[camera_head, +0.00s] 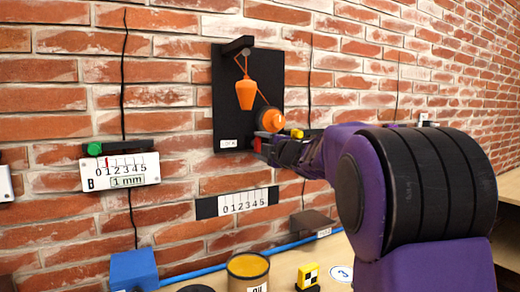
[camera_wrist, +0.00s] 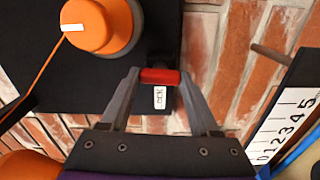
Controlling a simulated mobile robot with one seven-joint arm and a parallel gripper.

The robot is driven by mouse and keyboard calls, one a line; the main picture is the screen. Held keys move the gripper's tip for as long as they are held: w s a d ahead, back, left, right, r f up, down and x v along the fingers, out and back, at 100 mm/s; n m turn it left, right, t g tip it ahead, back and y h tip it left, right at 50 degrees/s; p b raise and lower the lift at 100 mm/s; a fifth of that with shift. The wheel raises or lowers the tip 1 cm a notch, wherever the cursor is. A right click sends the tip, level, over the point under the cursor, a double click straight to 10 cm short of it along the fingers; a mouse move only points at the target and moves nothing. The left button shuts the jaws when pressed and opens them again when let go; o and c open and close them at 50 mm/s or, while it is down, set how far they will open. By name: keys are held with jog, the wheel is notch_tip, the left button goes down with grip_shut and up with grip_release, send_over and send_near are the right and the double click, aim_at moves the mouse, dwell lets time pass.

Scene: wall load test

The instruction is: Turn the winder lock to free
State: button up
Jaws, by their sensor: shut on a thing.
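The winder lock shows in the wrist view as a small red lever (camera_wrist: 160,77) at the edge of a black board. My gripper (camera_wrist: 159,74) is shut on it, one finger at each end. A white label (camera_wrist: 160,97) sits beside the lever, its small print seeming to read LOCK. In the head view the red lever (camera_head: 262,137) is partly hidden by my gripper (camera_head: 268,146). The orange winder knob (camera_head: 271,120) is just above my gripper, and shows in the wrist view (camera_wrist: 112,30) with a white mark.
An orange weight (camera_head: 246,95) hangs by a cord on the black board (camera_head: 229,80). A number scale (camera_head: 247,202) is below it. A gauge marked B (camera_head: 120,171) is at left. A yellow-topped can (camera_head: 248,266) and a blue box (camera_head: 134,269) stand below.

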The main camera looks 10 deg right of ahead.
jog(key=shift+n, duration=0.6)
jog(key=o, duration=1.4)
jog(key=shift+c, duration=0.2)
jog(key=shift+s, duration=0.2)
